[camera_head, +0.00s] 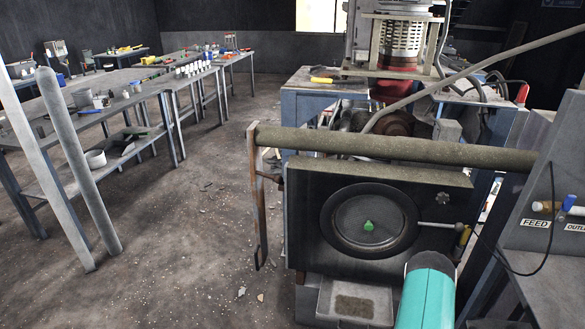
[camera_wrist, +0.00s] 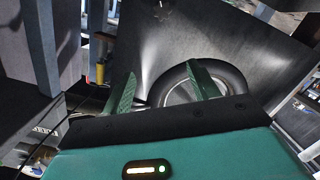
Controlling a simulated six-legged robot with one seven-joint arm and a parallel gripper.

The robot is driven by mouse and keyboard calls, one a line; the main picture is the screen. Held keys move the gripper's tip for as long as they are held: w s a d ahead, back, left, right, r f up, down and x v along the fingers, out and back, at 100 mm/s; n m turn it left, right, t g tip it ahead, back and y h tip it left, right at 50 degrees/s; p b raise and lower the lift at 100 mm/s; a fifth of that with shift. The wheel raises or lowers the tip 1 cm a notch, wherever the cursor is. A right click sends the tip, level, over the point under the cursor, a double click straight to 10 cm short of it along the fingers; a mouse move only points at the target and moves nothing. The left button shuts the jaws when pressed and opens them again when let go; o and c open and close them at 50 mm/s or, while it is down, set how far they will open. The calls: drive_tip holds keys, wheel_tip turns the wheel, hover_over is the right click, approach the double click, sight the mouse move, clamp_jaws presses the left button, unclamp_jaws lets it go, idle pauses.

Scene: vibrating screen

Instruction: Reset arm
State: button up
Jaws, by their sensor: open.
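My gripper (camera_wrist: 163,88) shows in the wrist view with its two green fingers spread apart and nothing between them. Past the fingertips is the dark front panel of the vibrating screen machine (camera_wrist: 205,35), with part of its round black ring (camera_wrist: 235,78). In the head view my teal arm (camera_head: 427,292) reaches up from the bottom edge, in front of the machine's lower right. The gripper's fingers are not visible there. The machine's dark panel (camera_head: 300,215) carries a round black-rimmed disc with a green knob (camera_head: 368,226) at its centre. A handle bar (camera_head: 440,226) sits to its right.
A thick horizontal pipe (camera_head: 390,148) runs above the panel. A tray of grit (camera_head: 353,305) lies below it. Workbenches (camera_head: 140,98) with tools and cups line the left. The floor (camera_head: 190,240) between is mostly clear.

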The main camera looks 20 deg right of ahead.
drive_tip(key=w+a+r+m+g+y, duration=0.1)
drive_tip(key=w+a+r, duration=0.1)
drive_tip(key=w+r, duration=0.6)
drive_tip(key=w+a+r+g, duration=0.1)
drive_tip(key=w+a+r, duration=0.1)
drive_tip(key=w+r, duration=0.6)
drive_tip(key=a+r+g+y, duration=0.1)
drive_tip(key=a+r+y, duration=0.1)
drive_tip(key=a+r, duration=0.6)
drive_tip(key=a+r+g+y, duration=0.1)
drive_tip(key=a+r, duration=0.5)
drive_tip(key=r, duration=0.5)
drive_tip(key=s+a+r+g+y, duration=0.1)
drive_tip(key=s+a+r+y, duration=0.1)
drive_tip(key=s+a+r, duration=0.45)
drive_tip(key=s+a+r+g+y, duration=0.1)
drive_tip(key=s+a+r, duration=0.3)
drive_tip(key=a, duration=0.6)
drive_tip(key=s+a+r+g+y, duration=0.1)
drive_tip(key=s+a, duration=0.4)
drive_tip(key=s, duration=0.3)
drive_tip(key=s+a+r+n+g+y, duration=0.1)
drive_tip(key=s+a, duration=0.5)
drive_tip(key=s, duration=0.3)
drive_tip(key=shift+r, duration=0.4)
